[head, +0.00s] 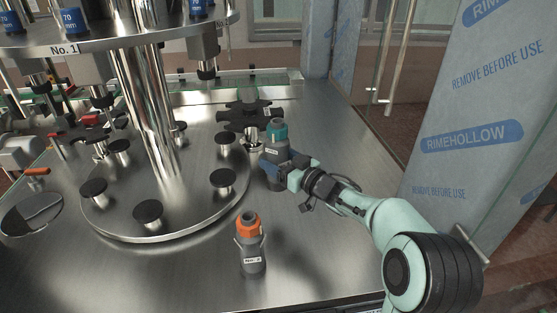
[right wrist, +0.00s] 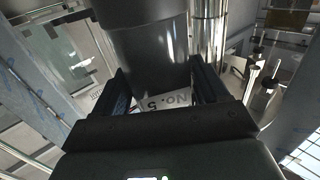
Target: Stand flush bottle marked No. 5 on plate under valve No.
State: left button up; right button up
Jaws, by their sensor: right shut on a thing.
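The flush bottle marked No. 5 is a dark grey bottle with a teal cap (head: 277,129). It is upright near the right side of the round turntable. My right gripper (head: 277,160) is shut on it, and the fingers hide part of its body. In the right wrist view the dark bottle (right wrist: 150,45) stands between the fingers and its No. 5 label shows. I cannot tell whether its base touches the deck. Small black round plates (head: 224,178) stand around the turntable, under the valves. A No. 1 label (head: 65,50) is on the upper ring. My left gripper is not in view.
A second grey bottle with an orange collar (head: 249,241) stands on the steel deck in front; its label is too small to read surely. A film-wrapped panel (head: 480,130) stands at right. The front deck is partly clear.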

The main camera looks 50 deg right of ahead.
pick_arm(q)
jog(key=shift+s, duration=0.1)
pick_arm(e)
jog(key=shift+s+r, duration=0.15)
jog(key=shift+r, duration=0.05)
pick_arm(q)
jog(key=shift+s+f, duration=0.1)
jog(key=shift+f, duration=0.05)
pick_arm(e)
jog(key=shift+w+a+f, duration=0.45)
jog(key=shift+w+a, duration=0.65)
jog(key=shift+w, duration=1.85)
jog(key=shift+w+a+f, duration=0.5)
jog(key=shift+w+a, duration=0.6)
jog(key=shift+w, duration=1.9)
jog(key=shift+w+a+f, duration=0.45)
jog(key=shift+w+a, duration=0.65)
jog(key=shift+w, duration=1.85)
pick_arm(q)
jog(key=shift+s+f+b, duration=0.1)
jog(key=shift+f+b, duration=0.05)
jog(key=shift+b, duration=0.15)
pick_arm(e)
jog(key=shift+f, duration=0.3)
